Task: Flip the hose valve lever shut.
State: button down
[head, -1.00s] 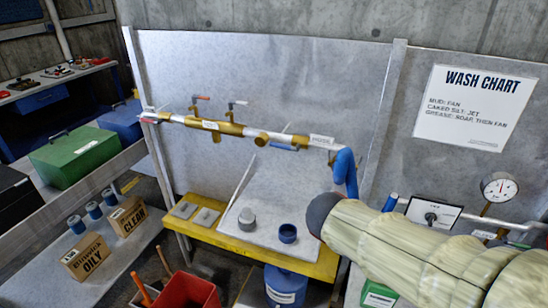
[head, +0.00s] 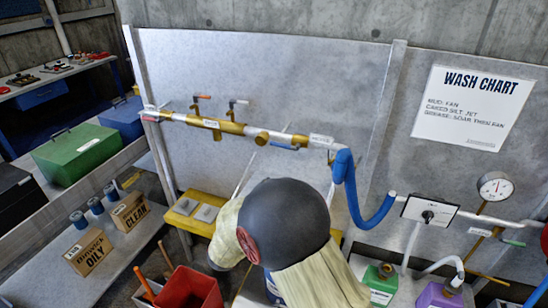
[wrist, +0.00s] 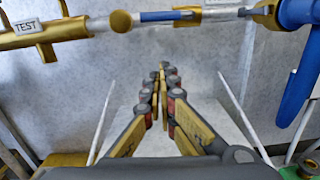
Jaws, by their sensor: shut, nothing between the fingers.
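A blue lever (head: 285,146) lies along the horizontal pipe, just left of a small white label (head: 321,139) whose text is too small to read surely. The blue lever also shows at the top of the wrist view (wrist: 170,16), lying along the pipe. A blue hose (head: 353,190) hangs from the pipe's right end. My gripper (wrist: 162,72) is shut and empty, pointing toward the panel, its tips below the lever in the wrist picture and apart from it. In the head view my arm hides the gripper.
Brass fittings on the same pipe carry a red lever (head: 202,97) and a grey lever (head: 238,102). A pressure gauge (head: 495,187) and switch box (head: 431,212) are at the right.

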jog(key=shift+a, duration=0.35)
jog(key=shift+w, duration=0.1)
jog(key=w+d+r+b, duration=0.2)
jog(key=w+d+r, duration=0.2)
jog(key=w, duration=0.5)
jog(key=shift+w+d+r, duration=0.2)
jog(key=shift+w, duration=0.2)
